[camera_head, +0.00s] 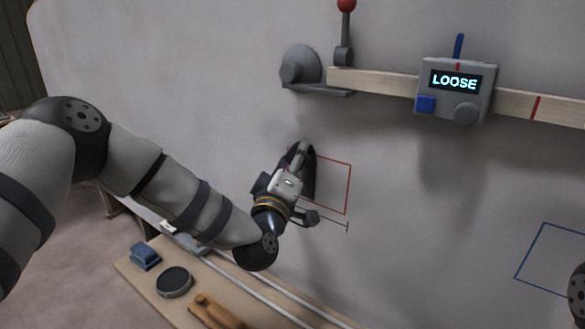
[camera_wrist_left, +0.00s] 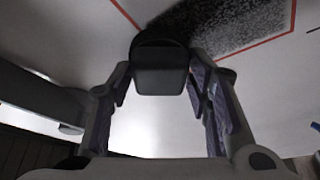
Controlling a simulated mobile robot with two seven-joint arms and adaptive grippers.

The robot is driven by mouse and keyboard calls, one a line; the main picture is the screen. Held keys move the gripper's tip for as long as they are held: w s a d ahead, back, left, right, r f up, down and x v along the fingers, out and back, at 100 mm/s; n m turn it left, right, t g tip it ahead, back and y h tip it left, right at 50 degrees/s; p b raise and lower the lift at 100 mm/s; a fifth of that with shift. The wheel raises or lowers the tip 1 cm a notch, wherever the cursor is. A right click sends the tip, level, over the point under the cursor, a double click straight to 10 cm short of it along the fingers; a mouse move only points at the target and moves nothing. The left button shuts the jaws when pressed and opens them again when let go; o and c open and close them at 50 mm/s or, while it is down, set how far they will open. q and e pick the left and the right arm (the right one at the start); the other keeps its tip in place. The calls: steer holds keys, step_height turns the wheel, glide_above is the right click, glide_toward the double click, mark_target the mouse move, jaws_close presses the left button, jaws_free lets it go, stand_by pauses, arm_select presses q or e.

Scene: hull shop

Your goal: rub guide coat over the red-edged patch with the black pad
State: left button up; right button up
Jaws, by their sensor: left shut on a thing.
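The red-edged patch (camera_head: 335,180) is outlined on the pale hull wall in the head view. My left gripper (camera_head: 299,168) is at the patch's left part, shut on the black pad (camera_wrist_left: 160,78). In the left wrist view the pad is between the fingers, with its dark round end at the wall; I cannot tell how firmly it touches. Dark speckled guide coat (camera_wrist_left: 235,22) lies inside the red edge beside the pad. A dark area also shows by the gripper in the head view. My right gripper is not in view.
A wooden batten (camera_head: 385,82) with a grey device (camera_head: 455,90) reading LOOSE crosses the wall above. A blue-edged patch (camera_head: 550,262) is at the right. Below, a bench (camera_head: 135,275) holds a blue block (camera_head: 145,256), a dark round tin (camera_head: 174,281) and a wooden tool (camera_head: 215,312).

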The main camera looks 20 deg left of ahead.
arm_select(q)
steer(key=shift+r, duration=0.75)
step_height(320, 180, down, 14)
steer(key=b, duration=0.3)
steer(key=shift+s+b, duration=0.15)
steer(key=shift+b, duration=0.2)
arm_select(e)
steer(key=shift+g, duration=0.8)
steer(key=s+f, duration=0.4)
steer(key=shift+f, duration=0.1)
arm_select(q)
steer(key=o, duration=0.4)
steer(key=c, duration=0.4)
steer(key=shift+s+a+r, duration=0.1)
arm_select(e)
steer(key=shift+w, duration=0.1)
